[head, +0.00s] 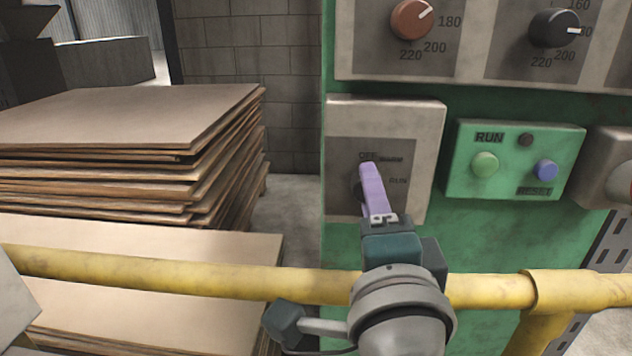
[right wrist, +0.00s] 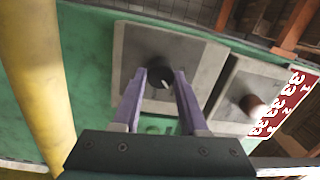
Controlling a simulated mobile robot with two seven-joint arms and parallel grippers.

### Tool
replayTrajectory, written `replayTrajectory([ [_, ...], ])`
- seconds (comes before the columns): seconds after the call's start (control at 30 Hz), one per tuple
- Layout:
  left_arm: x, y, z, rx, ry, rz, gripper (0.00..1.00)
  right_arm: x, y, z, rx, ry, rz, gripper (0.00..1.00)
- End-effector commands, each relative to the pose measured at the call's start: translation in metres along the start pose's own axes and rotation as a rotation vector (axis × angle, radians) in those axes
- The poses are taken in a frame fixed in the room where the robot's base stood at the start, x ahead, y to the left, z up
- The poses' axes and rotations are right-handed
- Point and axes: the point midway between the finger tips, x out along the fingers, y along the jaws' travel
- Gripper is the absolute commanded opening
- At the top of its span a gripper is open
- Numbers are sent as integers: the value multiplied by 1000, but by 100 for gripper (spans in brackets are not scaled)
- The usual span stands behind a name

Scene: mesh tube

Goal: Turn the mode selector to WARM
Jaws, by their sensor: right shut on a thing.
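The mode selector plate (head: 426,150) is on the green panel, with a dark face lettered OFF at the top and smaller labels to its right. Its black knob (right wrist: 156,97) shows in the right wrist view between the purple fingers, with a small pale mark on it. My right gripper (head: 367,168) reaches up to the plate and is shut on the knob; its fingertips also show in the right wrist view (right wrist: 160,75). In the head view the fingers hide most of the knob, so its pointer cannot be read. My left gripper is not in view.
A yellow rail (head: 200,276) crosses in front of the panel, below the selector. A red-brown dial (head: 410,19) and a black dial (head: 555,28) sit above. A green RUN box (head: 515,160) with buttons is to the right. Stacked boards (head: 120,120) stand left.

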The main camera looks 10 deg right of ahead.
Motion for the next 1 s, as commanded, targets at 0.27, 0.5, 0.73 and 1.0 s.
replayTrajectory([
  [0.27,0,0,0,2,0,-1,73,0,0,0,14,0,0,0],
  [0.5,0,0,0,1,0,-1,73,0,0,0,13,0,0,47],
  [0.73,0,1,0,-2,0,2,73,0,0,0,13,0,0,73],
  [1.0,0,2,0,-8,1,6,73,-2,0,0,12,0,0,73],
])
